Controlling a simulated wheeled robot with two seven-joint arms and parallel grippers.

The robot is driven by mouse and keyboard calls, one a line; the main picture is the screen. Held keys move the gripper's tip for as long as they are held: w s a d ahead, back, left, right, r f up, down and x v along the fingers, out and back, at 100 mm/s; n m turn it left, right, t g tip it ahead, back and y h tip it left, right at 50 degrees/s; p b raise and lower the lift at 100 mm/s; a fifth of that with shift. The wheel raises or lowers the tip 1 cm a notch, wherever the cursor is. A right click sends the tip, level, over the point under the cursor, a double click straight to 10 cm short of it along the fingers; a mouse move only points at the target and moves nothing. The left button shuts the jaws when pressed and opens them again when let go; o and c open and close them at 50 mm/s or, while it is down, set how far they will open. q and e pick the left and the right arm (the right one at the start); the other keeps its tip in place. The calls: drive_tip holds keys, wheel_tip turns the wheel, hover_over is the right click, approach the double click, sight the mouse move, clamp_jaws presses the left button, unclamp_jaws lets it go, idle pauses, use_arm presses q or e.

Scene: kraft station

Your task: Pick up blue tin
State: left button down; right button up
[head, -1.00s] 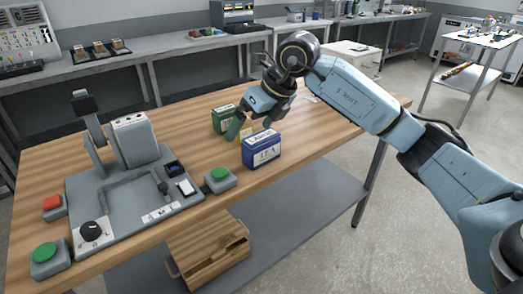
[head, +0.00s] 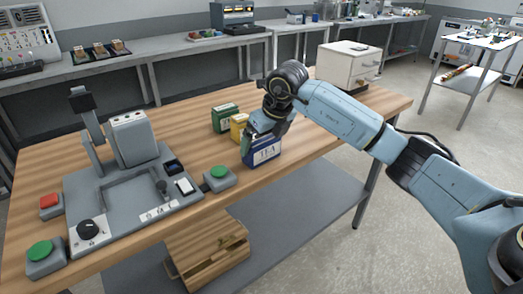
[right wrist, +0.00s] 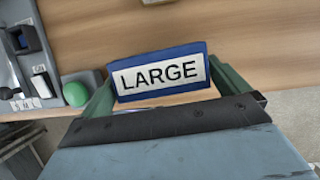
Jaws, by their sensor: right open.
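The blue tin (head: 262,154) stands on the wooden table near its front edge, with a white label on its side. In the right wrist view its top (right wrist: 160,74) shows a white label reading "LARGE". My right gripper (head: 258,140) is over the tin from above. In the right wrist view its green fingers (right wrist: 165,85) are open, one on each side of the tin. I cannot tell whether either finger touches it. The tin still rests on the table. My left gripper is not in view.
A yellow tin (head: 239,126) and a green tin (head: 225,117) stand just behind the blue tin. A grey station (head: 130,190) with a green button (head: 219,174) is to the left.

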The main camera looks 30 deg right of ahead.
drive_tip(key=x, duration=0.2)
drive_tip(key=shift+w+f, duration=0.15)
drive_tip(key=shift+f, duration=0.15)
drive_tip(key=shift+r, duration=0.1)
drive_tip(key=c, duration=0.7)
